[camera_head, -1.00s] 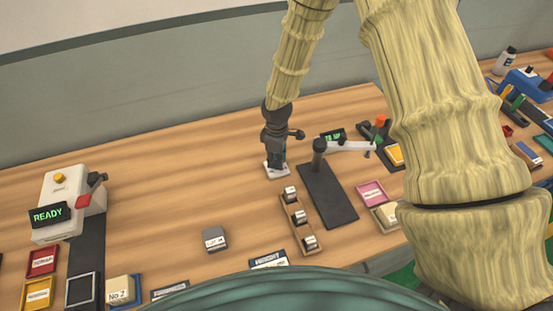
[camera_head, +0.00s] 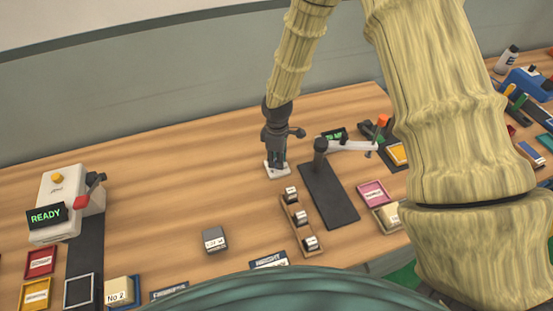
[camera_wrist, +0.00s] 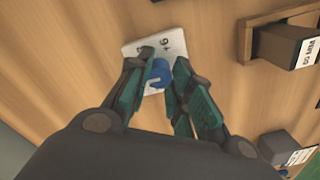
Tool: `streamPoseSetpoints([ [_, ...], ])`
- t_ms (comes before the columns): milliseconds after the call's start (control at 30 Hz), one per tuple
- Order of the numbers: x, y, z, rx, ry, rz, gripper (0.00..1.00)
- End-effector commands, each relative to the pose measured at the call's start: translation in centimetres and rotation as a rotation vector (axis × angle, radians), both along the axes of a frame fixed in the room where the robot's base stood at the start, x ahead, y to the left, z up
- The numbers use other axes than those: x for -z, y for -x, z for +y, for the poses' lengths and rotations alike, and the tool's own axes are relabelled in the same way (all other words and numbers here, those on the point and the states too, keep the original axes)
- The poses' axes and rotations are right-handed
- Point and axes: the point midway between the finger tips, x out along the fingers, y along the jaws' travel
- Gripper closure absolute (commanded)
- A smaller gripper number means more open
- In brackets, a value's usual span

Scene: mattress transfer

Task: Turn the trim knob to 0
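The trim knob (camera_wrist: 159,73) is blue and stands on a small white plate (camera_wrist: 140,48) with dark markings, "+6" among them. In the wrist view my gripper (camera_wrist: 162,66) reaches down over the plate, one green finger on each side of the knob. The fingers are drawn in close and appear to press against its sides. The fingers hide part of the plate and most of its scale, so the knob's setting cannot be read. In the head view my gripper (camera_head: 276,163) points down at the white plate (camera_head: 277,172) and hides the knob.
A dark stand (camera_head: 329,196) with a pale arm is close on the right. A wooden rack (camera_head: 301,226) of labelled blocks lies in front. A grey block (camera_head: 214,240) sits front left, and a machine reading READY (camera_head: 60,197) at far left. Wood left of my gripper is clear.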

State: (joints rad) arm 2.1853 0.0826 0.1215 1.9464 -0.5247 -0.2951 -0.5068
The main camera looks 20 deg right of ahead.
Motion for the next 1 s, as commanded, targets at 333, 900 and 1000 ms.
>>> streamPoseSetpoints([
  [333,-7.2,-0.7,-0.1,0.003,0.0,-0.02,0.56],
  [900,-11.4,-0.8,0.0,0.001,0.0,-0.01,0.56],
  [1000,-11.4,-0.8,0.0,0.001,0.0,-0.01,0.56],
])
